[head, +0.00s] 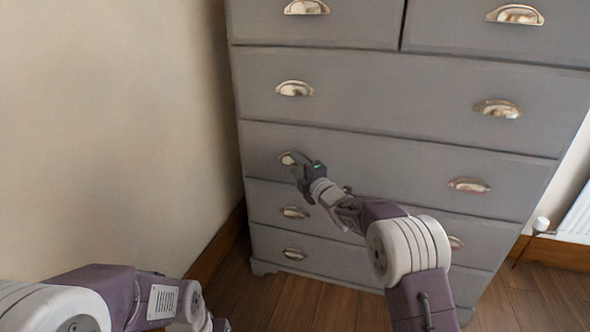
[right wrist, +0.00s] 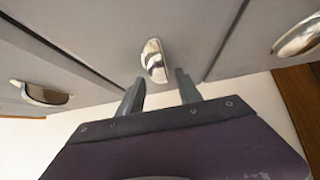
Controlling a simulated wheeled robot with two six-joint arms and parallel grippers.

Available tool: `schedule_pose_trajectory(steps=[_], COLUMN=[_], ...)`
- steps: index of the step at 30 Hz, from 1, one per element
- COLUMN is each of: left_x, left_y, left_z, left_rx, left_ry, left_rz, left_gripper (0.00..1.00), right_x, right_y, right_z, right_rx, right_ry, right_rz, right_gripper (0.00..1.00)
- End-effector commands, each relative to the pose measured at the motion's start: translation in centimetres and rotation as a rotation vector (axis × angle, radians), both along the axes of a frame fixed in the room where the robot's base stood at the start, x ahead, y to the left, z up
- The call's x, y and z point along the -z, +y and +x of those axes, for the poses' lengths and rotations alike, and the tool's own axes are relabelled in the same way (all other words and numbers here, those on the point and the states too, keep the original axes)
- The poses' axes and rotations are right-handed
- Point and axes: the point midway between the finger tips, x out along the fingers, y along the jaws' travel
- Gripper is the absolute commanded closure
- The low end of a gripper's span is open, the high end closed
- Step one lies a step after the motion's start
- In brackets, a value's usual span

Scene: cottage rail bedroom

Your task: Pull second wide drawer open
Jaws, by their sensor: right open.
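The second wide drawer (head: 390,169) of a grey chest is flush with the front, with a metal cup handle at its left (head: 287,158) and another at its right (head: 469,185). My right gripper (head: 299,166) is at the left handle and partly covers it. In the right wrist view, my right gripper (right wrist: 158,80) is open, and the left cup handle (right wrist: 153,60) shows between and just beyond its fingertips. I cannot tell whether they touch it. My left arm shows at the lower left; its gripper is out of view.
The first wide drawer (head: 390,98) is above, and two small drawers are at the top. Lower drawers also look shut. A beige wall (head: 110,120) stands close on the left. The wooden floor (head: 310,305) before the chest looks clear. A white radiator (head: 577,220) is at the right edge.

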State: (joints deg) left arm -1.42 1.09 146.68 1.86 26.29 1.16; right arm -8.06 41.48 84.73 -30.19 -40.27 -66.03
Motion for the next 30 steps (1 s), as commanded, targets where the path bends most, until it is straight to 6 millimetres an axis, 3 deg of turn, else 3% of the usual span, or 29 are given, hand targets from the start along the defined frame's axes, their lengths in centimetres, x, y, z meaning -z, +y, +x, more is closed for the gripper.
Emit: schedule_pose_trajectory(steps=[12,17,30], left_x=[0.29,0.29,0.32], left_y=[-0.01,-0.01,0.00], left_z=[0.00,0.00,0.00], left_rx=[0.000,0.000,0.000], left_ry=[0.000,0.000,0.000], left_rz=[0.000,0.000,0.000], left_gripper=[0.64,0.64,0.64], right_x=[-0.04,0.00,0.34], right_y=[0.52,0.52,0.51], right_z=[1.07,1.05,1.03], right_rx=[0.001,0.001,0.001], right_ry=[0.000,0.001,0.007], right_rz=[0.000,0.000,-0.001], right_gripper=[0.58,1.00,1.00])
